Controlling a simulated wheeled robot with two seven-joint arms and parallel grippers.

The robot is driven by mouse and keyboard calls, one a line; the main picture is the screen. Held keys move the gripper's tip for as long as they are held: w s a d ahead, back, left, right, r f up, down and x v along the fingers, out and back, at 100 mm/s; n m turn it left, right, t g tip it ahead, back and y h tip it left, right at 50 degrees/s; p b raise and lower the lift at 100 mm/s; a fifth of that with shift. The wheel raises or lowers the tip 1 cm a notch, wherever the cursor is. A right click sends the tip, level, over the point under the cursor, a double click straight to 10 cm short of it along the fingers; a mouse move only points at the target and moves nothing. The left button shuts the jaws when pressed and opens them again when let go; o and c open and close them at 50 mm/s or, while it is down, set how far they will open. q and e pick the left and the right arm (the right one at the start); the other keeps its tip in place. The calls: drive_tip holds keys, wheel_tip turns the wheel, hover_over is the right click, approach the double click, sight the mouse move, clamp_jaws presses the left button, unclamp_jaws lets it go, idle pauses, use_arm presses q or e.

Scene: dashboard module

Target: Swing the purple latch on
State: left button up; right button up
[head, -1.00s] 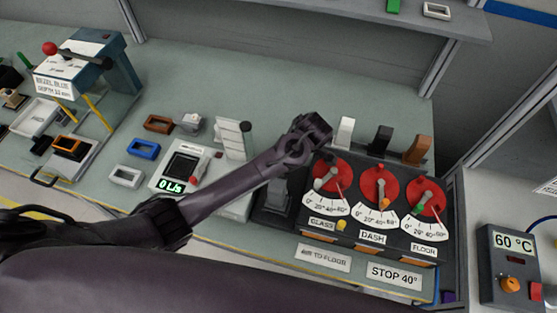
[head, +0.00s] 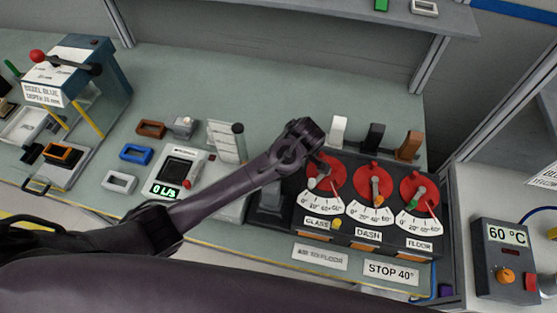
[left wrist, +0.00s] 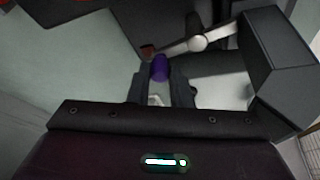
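A purple knob-like piece (left wrist: 159,68), which I take for the purple latch, shows in the left wrist view at the tips of my left gripper (left wrist: 162,90). The two dark fingers flank it with a narrow gap. I cannot tell whether they touch it. In the head view my left gripper (head: 318,152) is at the upper left of the dial panel (head: 340,240), by the red GLASS dial (head: 326,172). My arm and gripper hide the latch there. A silver lever with a round pivot (left wrist: 198,43) lies just beyond the purple piece. My right gripper is not in view.
White, black and brown levers (head: 374,137) stand behind the dials. A grey box (left wrist: 275,60) is close on the right in the wrist view. A meter (head: 177,173) and small frames lie left. A 60 °C unit (head: 505,260) stands right. The bench behind is clear.

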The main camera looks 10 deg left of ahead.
use_arm(q)
drive_tip(key=o, duration=0.4)
drive_tip(key=b+v, duration=0.2)
drive_tip(key=v, duration=0.5)
drive_tip(key=shift+d+r+b, duration=0.15)
drive_tip(key=shift+r+b, duration=0.2)
